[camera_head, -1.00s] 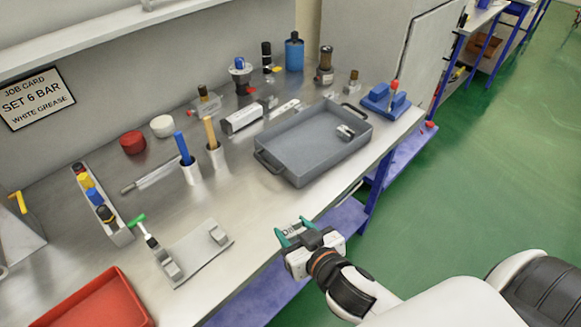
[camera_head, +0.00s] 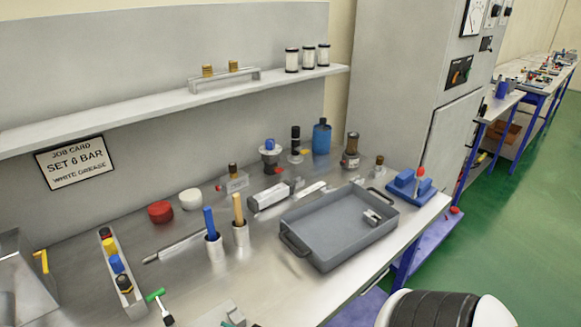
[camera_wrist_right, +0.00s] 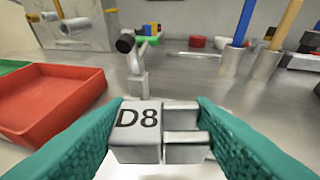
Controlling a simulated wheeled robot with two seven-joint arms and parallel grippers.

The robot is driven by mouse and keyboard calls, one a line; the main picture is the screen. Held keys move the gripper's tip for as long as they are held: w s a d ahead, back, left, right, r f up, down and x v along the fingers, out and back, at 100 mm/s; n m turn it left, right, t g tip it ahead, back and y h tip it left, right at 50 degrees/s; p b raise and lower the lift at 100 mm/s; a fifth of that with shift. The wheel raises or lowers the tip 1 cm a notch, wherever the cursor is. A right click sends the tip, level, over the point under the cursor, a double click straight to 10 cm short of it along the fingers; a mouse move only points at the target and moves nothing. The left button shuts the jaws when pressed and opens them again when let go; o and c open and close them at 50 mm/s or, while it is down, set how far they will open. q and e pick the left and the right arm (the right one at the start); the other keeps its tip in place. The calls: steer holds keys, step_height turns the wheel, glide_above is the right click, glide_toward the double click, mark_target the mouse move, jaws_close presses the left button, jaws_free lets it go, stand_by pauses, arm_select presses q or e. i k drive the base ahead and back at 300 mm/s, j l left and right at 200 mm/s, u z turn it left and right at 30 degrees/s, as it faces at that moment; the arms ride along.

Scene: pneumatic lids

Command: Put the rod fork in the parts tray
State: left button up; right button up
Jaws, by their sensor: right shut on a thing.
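The rod fork (camera_wrist_right: 137,134) is a pale metal block marked D8 with two prongs on its right side. In the right wrist view my right gripper (camera_wrist_right: 165,125), with teal fingers, is shut on it. The fork appears held above the bench; any gap below it is hard to judge. The grey parts tray (camera_head: 300,243) stands on the bench right of centre in the head view, with a small metal part (camera_head: 371,216) inside near its right end. Only a sliver of teal finger shows at the bottom edge of the head view. My left gripper is out of view.
A red tray (camera_wrist_right: 50,95) shows left in the wrist view. A narrow rack (camera_head: 118,280) of coloured parts and a blue fixture (camera_head: 411,185) are on the bench. The bench front edge is right of the tray.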

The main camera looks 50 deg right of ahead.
mark_target(324, 249)
steer(key=k+l+u, duration=0.1)
steer(key=l+u, duration=0.15)
steer(key=l, duration=0.15)
steer(key=k+l+u, duration=0.1)
steer(key=l+u, duration=0.15)
steer(key=l, duration=0.15)
steer(key=k+l+u, duration=0.15)
steer(key=l+u, duration=0.15)
steer(key=k+l+u, duration=0.25)
steer(key=l, duration=0.15)
steer(key=k+l+u, duration=0.1)
steer(key=l+u, duration=0.15)
steer(key=k+l+u, duration=0.2)
steer(key=k+l, duration=1.3)
steer(key=i+l, duration=0.3)
